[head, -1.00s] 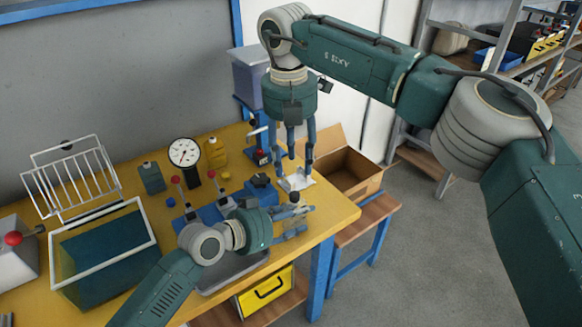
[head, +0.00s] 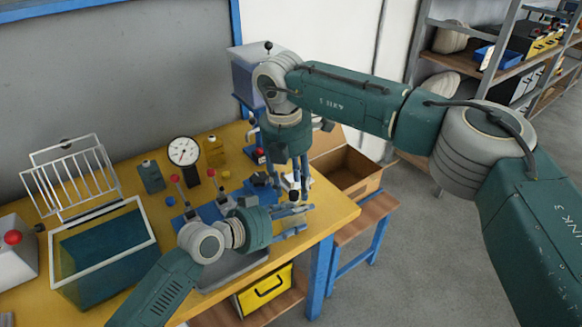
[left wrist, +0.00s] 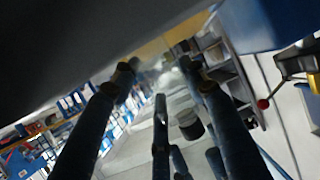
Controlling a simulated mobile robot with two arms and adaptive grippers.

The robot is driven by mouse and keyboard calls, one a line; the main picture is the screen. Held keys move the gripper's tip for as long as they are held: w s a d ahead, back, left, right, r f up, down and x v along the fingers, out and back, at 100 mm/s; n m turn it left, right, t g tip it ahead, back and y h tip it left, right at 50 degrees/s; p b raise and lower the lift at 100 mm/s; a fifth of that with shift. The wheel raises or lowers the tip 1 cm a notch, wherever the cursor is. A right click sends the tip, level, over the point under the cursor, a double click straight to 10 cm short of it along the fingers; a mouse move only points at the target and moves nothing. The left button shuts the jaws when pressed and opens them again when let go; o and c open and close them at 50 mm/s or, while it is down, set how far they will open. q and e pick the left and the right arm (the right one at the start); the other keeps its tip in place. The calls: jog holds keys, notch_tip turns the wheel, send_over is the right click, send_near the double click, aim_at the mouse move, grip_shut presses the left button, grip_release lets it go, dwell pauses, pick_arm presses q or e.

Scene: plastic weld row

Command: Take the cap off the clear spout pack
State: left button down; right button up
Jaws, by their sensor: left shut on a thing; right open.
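My left gripper (head: 304,219) is shut on the clear spout pack at the table's right end. The pack is hard to see in the head view. In the left wrist view its see-through body (left wrist: 158,76) shows faintly between the fingertips. A dark round cap (left wrist: 190,124) shows below it in that view. My right gripper (head: 298,191) is open and points down just above the left gripper. Its fingers stand about the cap; I cannot tell whether they touch it.
The yellow table (head: 333,222) holds a dial gauge (head: 184,152), a wire rack (head: 75,182), a teal-filled tank (head: 148,222) and red-knobbed levers close left of the grippers. An open cardboard box (head: 347,174) stands behind on the right. Grey floor lies free at right.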

jog(key=shift+w+d+f, duration=0.1)
jog(key=shift+f, duration=0.9)
grip_shut()
jog(key=shift+r, duration=0.2)
jog(key=shift+r, duration=0.95)
